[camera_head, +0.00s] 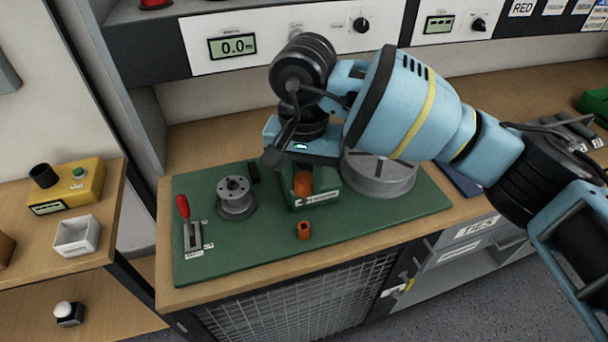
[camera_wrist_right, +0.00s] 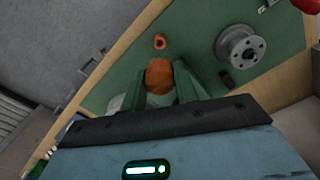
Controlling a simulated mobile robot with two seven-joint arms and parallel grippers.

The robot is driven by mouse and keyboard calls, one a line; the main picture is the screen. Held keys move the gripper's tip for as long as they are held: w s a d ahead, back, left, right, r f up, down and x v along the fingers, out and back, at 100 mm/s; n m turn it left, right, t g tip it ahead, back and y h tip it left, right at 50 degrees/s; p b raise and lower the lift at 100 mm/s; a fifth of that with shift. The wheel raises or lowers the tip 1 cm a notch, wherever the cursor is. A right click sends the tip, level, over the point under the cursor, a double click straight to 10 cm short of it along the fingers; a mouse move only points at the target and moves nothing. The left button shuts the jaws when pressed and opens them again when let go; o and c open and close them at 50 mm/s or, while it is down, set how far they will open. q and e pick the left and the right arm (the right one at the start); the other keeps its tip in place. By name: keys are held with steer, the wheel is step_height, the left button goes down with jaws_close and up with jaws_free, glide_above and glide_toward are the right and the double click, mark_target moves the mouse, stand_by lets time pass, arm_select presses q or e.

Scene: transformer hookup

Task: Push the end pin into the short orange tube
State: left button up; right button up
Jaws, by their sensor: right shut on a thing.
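The short orange tube (camera_head: 303,230) stands on the green mat near its front edge, its dark open top facing up. It also shows in the right wrist view (camera_wrist_right: 160,42), just beyond the fingertips. My right gripper (camera_head: 301,187) points down a little behind the tube and is shut on an orange-brown round-ended piece (camera_head: 303,181), which I take to be the end pin. In the wrist view this piece (camera_wrist_right: 159,76) sits between the two green fingers, apart from the tube in the picture. Its lower end is hidden. My left gripper is out of view.
The green mat (camera_head: 260,259) also carries a grey flanged spool (camera_head: 236,199), a red-handled lever (camera_head: 186,213) and a large grey disc (camera_head: 380,178) behind my right arm. A yellow box (camera_head: 75,187) and white tray (camera_head: 77,237) stand on the left table. The mat's front right is clear.

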mark_target(304, 201)
steer(key=shift+f+b, duration=0.9)
steer(key=shift+f, duration=1.25)
steer(key=shift+f+b, duration=0.3)
steer(key=shift+f, duration=0.3)
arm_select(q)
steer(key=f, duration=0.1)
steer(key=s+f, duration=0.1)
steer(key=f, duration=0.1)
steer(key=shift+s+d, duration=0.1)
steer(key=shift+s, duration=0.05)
arm_select(e)
steer(key=shift+f, duration=0.25)
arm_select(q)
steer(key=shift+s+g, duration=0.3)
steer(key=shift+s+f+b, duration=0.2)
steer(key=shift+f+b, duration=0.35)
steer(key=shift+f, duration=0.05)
arm_select(e)
steer(key=shift+f, duration=0.85)
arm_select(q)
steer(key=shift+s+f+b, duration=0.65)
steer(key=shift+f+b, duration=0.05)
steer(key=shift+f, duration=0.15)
arm_select(e)
steer(key=shift+f, duration=1.3)
